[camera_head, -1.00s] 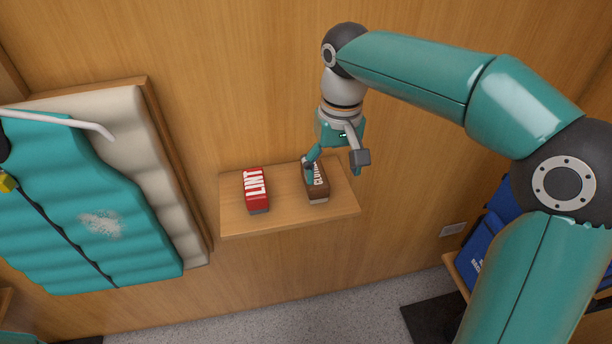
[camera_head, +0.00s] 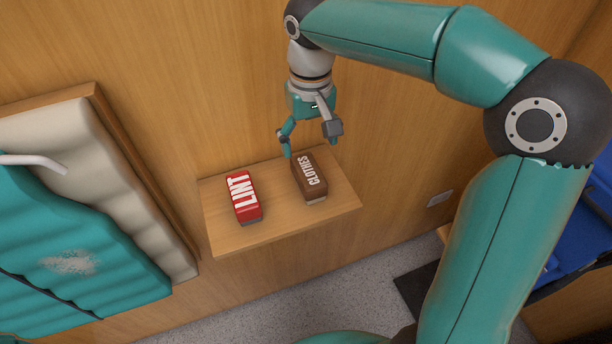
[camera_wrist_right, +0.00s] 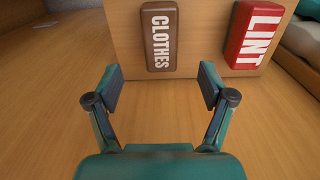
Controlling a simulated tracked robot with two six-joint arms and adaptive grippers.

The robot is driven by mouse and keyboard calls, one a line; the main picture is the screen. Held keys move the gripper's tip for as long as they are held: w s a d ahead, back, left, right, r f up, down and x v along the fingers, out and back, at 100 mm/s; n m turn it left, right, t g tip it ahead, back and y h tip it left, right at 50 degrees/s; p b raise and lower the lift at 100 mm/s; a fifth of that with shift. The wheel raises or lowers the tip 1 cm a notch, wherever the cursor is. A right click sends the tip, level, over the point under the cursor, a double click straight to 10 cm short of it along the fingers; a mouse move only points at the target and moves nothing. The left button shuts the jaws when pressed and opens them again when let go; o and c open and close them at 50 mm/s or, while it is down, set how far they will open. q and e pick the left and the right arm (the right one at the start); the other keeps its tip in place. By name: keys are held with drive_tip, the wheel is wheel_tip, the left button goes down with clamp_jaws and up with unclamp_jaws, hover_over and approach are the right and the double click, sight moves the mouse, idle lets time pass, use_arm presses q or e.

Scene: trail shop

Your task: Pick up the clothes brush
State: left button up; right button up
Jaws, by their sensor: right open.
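The brown clothes brush (camera_head: 309,177), with white CLOTHES lettering, lies on a small wooden wall shelf (camera_head: 232,236). My right gripper (camera_head: 310,147) is open and empty, just behind and above the brush on the wall side in the head view. In the right wrist view the clothes brush (camera_wrist_right: 160,37) lies beyond the open fingers (camera_wrist_right: 160,90), lined up with the gap between them and not between them. My left gripper is not in view.
A red LINT brush (camera_head: 243,197) lies on the shelf left of the clothes brush. A teal jacket (camera_head: 70,260) on a cream padded panel (camera_head: 75,145) is at the left. Blue items (camera_head: 575,235) are at the right.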

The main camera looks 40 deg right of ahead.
sight(308, 170)
wheel_tip(308, 170, down, 6)
drive_tip(key=shift+f, duration=0.1)
drive_tip(key=shift+w+f+p, duration=0.15)
drive_tip(key=shift+f+p, duration=0.35)
drive_tip(key=shift+f, duration=2.15)
drive_tip(key=shift+c, duration=0.3)
drive_tip(key=c, duration=1.2)
drive_tip(key=shift+r, duration=0.1)
wheel_tip(308, 170, up, 20)
drive_tip(key=shift+f, duration=0.1)
